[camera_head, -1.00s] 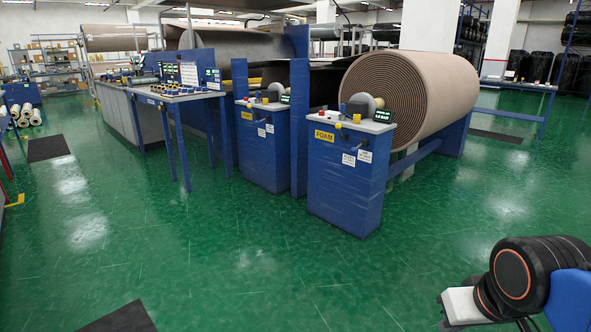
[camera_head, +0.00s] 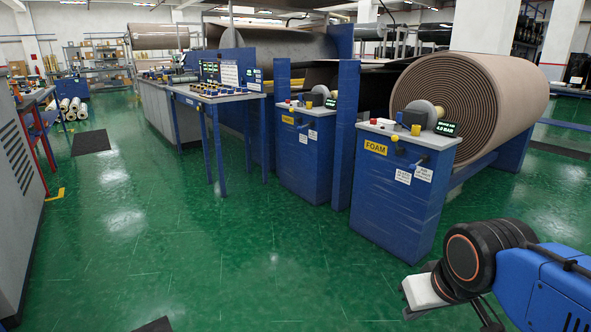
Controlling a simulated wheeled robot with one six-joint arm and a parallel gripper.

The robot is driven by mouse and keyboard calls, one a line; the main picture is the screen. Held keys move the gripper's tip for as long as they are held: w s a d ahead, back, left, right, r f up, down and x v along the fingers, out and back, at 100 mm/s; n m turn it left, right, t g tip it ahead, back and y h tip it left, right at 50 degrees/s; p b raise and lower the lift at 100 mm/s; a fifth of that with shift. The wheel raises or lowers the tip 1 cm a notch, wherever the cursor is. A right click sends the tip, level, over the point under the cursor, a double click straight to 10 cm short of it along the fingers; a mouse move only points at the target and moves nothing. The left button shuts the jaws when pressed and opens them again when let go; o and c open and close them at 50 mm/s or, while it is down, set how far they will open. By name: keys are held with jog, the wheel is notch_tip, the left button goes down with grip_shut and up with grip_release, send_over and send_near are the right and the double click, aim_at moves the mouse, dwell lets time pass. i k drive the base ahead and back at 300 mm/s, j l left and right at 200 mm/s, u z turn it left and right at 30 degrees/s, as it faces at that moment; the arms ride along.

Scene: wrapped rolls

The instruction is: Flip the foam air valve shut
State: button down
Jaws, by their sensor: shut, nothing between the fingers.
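The foam cabinet (camera_head: 390,205) is a blue box with a grey top and a yellow FOAM label (camera_head: 376,148). Its front carries a small blue lever (camera_head: 420,163), which looks like the air valve handle; it seems to slant up to the right. A green-lit display (camera_head: 445,128) on top appears to read 4.0 BAR. My gripper (camera_head: 488,316) is partly seen at the lower right, shut and empty, well in front of and below the lever, touching nothing.
A large brown foam roll (camera_head: 465,105) stands behind the cabinet. A similar blue cabinet (camera_head: 305,160) and a bench (camera_head: 215,97) stand to the left. A grey vented cabinet (camera_head: 15,190) is at the left edge.

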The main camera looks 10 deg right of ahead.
aim_at(412, 167)
jog(key=i+j+z, duration=0.2)
jog(key=i+z, duration=0.3)
jog(key=i+j+z, duration=1.2)
jog(key=j+z, duration=0.25)
